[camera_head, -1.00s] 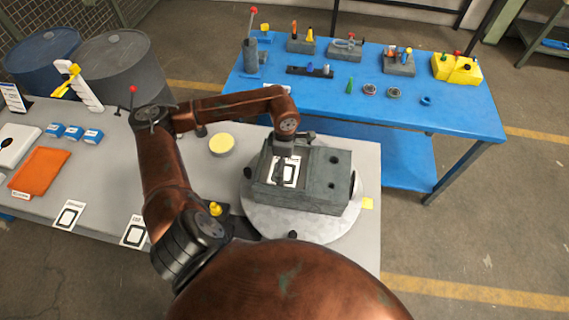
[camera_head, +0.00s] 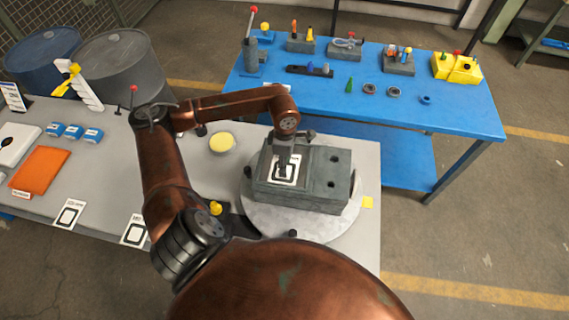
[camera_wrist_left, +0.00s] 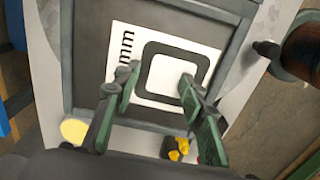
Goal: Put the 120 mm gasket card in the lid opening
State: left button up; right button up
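The gasket card (camera_head: 292,171), white with a black rounded-square ring, lies at the lid opening on top of the grey-green housing (camera_head: 318,188). In the left wrist view the card (camera_wrist_left: 207,50) appears flat inside the opening's dark frame (camera_wrist_left: 226,82); "mm" is legible, its number hidden. My left gripper (camera_head: 283,172) points down over the card. In the left wrist view my left gripper (camera_wrist_left: 155,85) has its two green-padded fingers apart, with the card beneath them. I cannot tell whether the fingertips touch it. My right gripper is not in view.
The housing stands on a round pale turntable (camera_head: 258,222). Two other ring-marked cards (camera_head: 70,214) (camera_head: 134,231) lie at the grey bench's front edge. An orange mat (camera_head: 39,172), blue boxes (camera_head: 74,132) and a yellow disc (camera_head: 222,142) are left. A blue table (camera_head: 450,110) with parts stands behind.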

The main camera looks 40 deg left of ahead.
pick_arm(q)
jog(key=shift+a+f, duration=0.1)
jog(key=shift+f, duration=0.1)
grip_shut()
dwell(0.3)
jog(key=shift+w+a+b, duration=0.35)
jog(key=shift+w+a, duration=0.05)
jog(key=shift+w, duration=0.45)
jog(key=shift+r, duration=0.1)
jog(key=c, duration=0.7)
grip_release()
jog(key=shift+s, duration=0.1)
jog(key=o, duration=0.4)
jog(key=shift+r, duration=0.1)
